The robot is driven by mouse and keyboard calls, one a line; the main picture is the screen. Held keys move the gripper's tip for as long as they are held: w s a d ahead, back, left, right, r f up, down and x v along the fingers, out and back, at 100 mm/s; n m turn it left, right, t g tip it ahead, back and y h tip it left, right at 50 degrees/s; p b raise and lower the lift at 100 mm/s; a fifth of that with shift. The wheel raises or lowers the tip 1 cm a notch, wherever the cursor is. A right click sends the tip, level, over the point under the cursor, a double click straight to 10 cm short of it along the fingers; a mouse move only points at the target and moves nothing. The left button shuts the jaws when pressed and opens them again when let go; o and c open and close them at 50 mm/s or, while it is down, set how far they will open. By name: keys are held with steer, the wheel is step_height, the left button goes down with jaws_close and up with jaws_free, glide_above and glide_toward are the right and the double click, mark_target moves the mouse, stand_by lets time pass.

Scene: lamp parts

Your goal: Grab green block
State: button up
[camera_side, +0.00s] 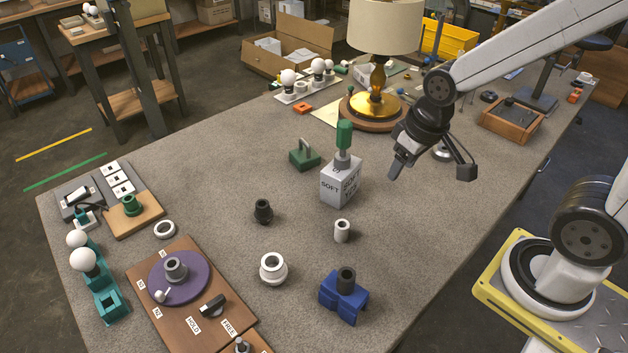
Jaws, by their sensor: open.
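A green block (305,159) with a handle-like loop on top sits on the grey table (200,200), left of a white box (340,185) with lettering on its sides. A green-topped piece (344,135) stands upright on the white box. My gripper (432,174) is open and empty, with its fingers spread wide. It is above the table, to the right of the white box and well to the right of the green block. The white box and its green-topped piece stand between them in the picture. The green block is not hidden.
A lamp (376,85) with a cream shade stands behind. A black part (263,211), white rings (273,269), a small white cylinder (341,231) and a blue holder (343,297) are in front. A wooden board with a purple disc (185,285) is at front left. The table left of the block is clear.

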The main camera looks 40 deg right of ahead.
steer(key=w+d+r+n+t+y, duration=0.1)
steer(key=w+d+n+t, duration=0.4)
steer(key=w, duration=0.4)
steer(key=w+d+r+n+t+y, duration=0.1)
steer(key=w+d+n+t, duration=0.15)
steer(key=w+n, duration=0.65)
steer(key=w+d+r+n+t+y, duration=0.2)
steer(key=w+d+n+t, duration=0.25)
steer(key=w, duration=0.55)
steer(key=f+n+y, duration=0.2)
steer(key=f+n, duration=0.1)
steer(key=f, duration=0.3)
steer(key=f+n+g+y, duration=0.1)
steer(key=f+n+y, duration=0.1)
steer(key=f, duration=0.5)
steer(key=d+f+n+y, duration=0.1)
steer(key=f+n+y, duration=0.1)
steer(key=f+n, duration=0.2)
steer(key=shift+s+f+g, duration=0.2)
steer(key=shift+f+g, duration=0.2)
steer(key=shift+f, duration=1.3)
steer(key=shift+a, duration=0.1)
steer(key=shift+x, duration=1.25)
steer(key=shift+w, duration=0.1)
